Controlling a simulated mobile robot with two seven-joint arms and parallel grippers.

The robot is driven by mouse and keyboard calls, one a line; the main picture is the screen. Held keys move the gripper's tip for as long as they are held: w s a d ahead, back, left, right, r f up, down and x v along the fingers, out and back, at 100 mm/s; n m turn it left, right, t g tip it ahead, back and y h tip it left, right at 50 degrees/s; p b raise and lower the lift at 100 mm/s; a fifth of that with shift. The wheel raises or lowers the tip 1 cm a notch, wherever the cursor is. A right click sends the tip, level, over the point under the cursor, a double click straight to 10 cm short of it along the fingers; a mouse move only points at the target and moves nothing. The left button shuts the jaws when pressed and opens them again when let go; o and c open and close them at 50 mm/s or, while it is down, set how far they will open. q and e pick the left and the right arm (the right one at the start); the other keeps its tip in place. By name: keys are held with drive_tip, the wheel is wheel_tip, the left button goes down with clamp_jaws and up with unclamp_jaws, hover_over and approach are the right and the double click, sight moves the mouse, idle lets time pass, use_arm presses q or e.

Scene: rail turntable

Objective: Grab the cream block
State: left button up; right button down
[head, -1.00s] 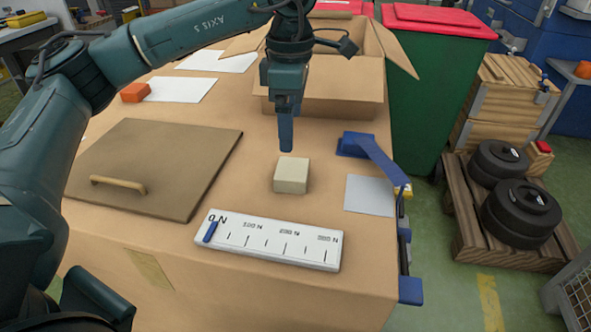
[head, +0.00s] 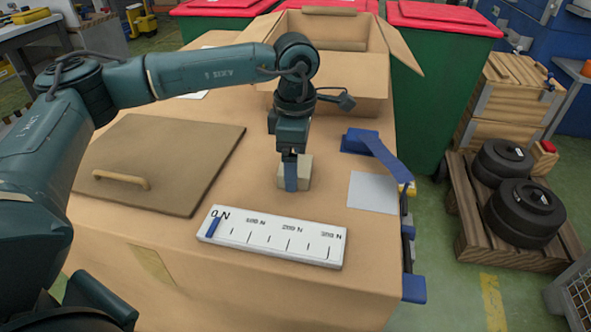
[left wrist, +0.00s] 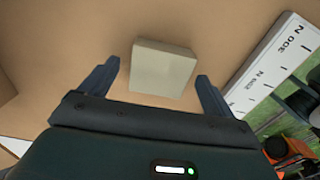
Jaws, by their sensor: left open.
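The cream block (head: 304,170) sits on the tan table top (head: 240,185), partly hidden in the head view by my left gripper (head: 290,185). In the left wrist view the block (left wrist: 162,68) lies ahead of and between the two fingers of my left gripper (left wrist: 160,80), with a gap on each side. The fingers are open and hold nothing. I cannot tell from these views whether the fingertips are down at the block's height. My right gripper is in neither view.
A white force scale (head: 272,236) lies in front of the block. A brown board with a handle (head: 160,150) is at the left. A blue bracket (head: 372,148) and a pale square (head: 371,192) are at the right. An open cardboard box (head: 350,75) stands behind.

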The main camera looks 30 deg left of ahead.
use_arm(q)
drive_tip(key=c, duration=1.1)
drive_tip(key=shift+r, duration=0.1)
